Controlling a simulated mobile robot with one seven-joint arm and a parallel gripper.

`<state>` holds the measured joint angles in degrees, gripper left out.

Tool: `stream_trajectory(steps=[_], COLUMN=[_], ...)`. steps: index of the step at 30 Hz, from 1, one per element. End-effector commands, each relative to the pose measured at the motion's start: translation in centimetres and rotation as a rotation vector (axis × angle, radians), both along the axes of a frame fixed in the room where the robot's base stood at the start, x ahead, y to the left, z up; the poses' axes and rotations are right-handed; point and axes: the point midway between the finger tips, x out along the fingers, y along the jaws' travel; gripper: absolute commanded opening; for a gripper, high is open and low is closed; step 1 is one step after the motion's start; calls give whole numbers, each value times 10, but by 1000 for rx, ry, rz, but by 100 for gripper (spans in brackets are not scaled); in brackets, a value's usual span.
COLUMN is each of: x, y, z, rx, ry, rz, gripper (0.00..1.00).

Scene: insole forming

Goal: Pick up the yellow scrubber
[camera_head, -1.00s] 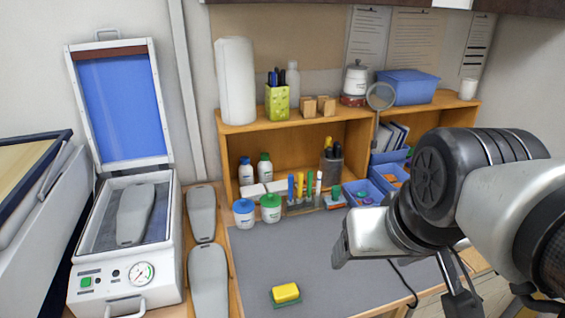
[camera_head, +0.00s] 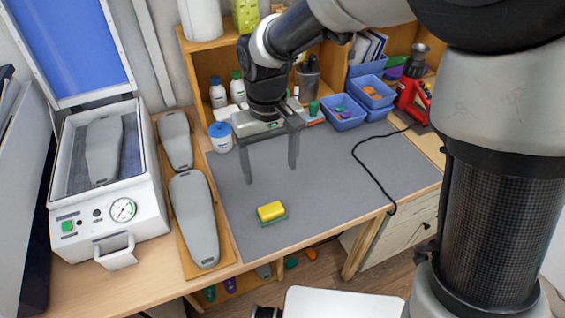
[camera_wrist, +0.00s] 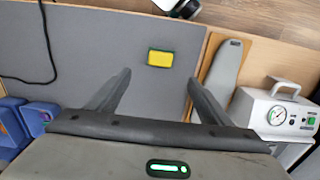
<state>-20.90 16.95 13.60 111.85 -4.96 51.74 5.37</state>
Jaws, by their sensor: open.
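The yellow scrubber (camera_head: 270,211) has a green underside and lies flat on the grey mat (camera_head: 340,180), near the mat's front edge. It also shows in the wrist view (camera_wrist: 160,58), beyond my fingertips and roughly between their lines. My gripper (camera_head: 271,174) is open and empty, with both fingers pointing down above the mat, behind the scrubber and apart from it. The open fingers also show in the wrist view (camera_wrist: 157,80). Nothing hides the scrubber.
A white press with a gauge (camera_head: 115,215) and grey insole forms (camera_head: 194,220) stand to the left. A blue-lidded jar (camera_head: 221,137), blue bins (camera_head: 345,112) and a wooden shelf (camera_head: 207,62) are behind. A black cable (camera_head: 372,165) crosses the mat's right side.

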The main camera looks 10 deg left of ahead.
Motion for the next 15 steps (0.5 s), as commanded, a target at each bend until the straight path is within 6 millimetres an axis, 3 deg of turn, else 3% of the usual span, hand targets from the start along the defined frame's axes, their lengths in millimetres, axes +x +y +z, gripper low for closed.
stream_trajectory(steps=[9,15], x=[-2,-1], y=[-1,-1], z=[-69,-102], rx=[-4,-3], ry=[6,3], rz=[0,-1], gripper=[73,73])
